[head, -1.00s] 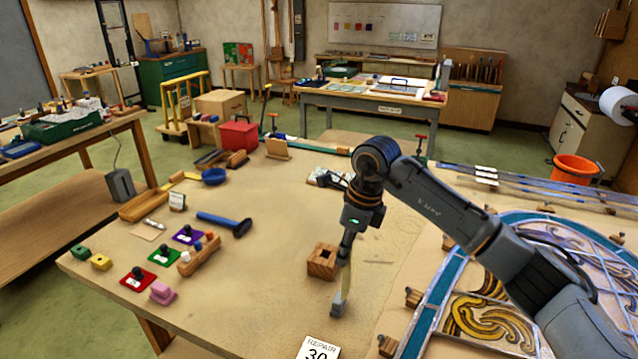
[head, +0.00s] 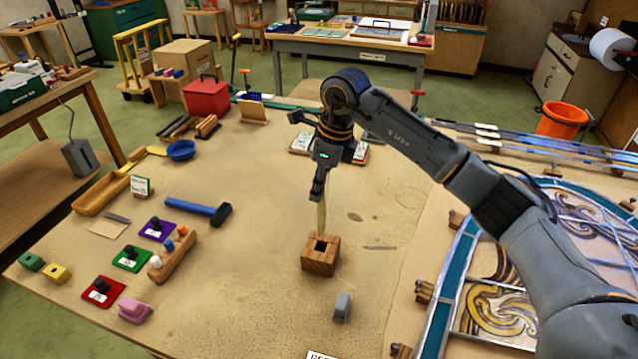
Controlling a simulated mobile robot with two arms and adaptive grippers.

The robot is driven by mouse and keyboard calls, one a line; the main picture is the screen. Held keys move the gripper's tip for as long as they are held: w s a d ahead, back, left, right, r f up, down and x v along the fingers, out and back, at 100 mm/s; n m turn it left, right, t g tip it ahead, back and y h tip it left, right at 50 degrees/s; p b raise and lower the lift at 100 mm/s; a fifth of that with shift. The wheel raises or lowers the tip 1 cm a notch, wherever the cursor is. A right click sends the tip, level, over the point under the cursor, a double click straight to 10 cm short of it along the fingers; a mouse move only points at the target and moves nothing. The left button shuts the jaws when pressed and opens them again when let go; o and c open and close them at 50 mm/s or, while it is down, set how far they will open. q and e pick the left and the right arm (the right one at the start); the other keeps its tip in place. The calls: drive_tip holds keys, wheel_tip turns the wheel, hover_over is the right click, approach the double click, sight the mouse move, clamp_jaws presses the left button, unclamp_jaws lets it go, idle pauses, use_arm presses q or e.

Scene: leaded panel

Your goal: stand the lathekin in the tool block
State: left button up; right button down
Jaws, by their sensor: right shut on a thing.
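The lathekin (head: 321,217) is a slim pale strip held upright in my right gripper (head: 319,196), which is shut on its upper part. The tool block (head: 319,262) is a small wooden cube with a dark square hole in its top, standing on the bench. The lathekin's lower end shows at the back edge of the hole. I cannot tell whether the tip is over the hole, just inside it or behind it. My left gripper is not in view.
A small grey block (head: 342,306) lies in front of the tool block. A blue-handled hammer (head: 197,208) lies to the left. The leaded panel (head: 495,305) fills the right side. The bench between hammer and tool block is clear.

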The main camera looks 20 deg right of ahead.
use_arm(q)
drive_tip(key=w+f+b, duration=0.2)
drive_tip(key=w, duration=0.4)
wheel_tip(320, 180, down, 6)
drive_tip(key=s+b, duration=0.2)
drive_tip(key=b, duration=0.3)
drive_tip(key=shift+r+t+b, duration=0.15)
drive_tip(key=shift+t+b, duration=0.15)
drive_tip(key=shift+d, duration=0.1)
